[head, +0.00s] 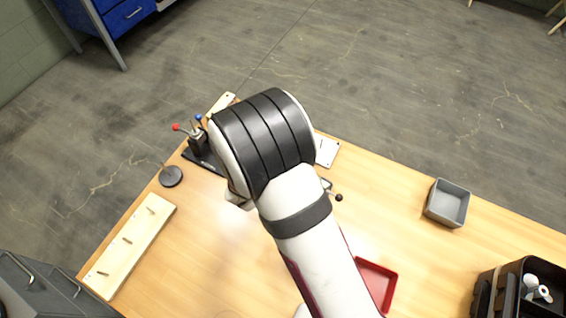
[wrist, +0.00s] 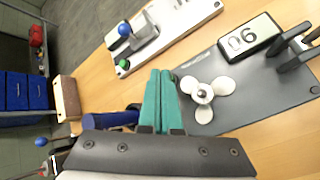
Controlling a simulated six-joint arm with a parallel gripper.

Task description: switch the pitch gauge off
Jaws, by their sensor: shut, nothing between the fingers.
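The display looks like the pitch gauge, though no label is readable. In the head view my arm hides the gripper and most of the panel.
A white board (wrist: 185,22) holds a lever with a blue knob (wrist: 124,29) and a green button (wrist: 122,65). In the head view a pegged wooden board (head: 130,240), black disc (head: 171,176), red tray (head: 389,294) and grey box (head: 448,203) stand around.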

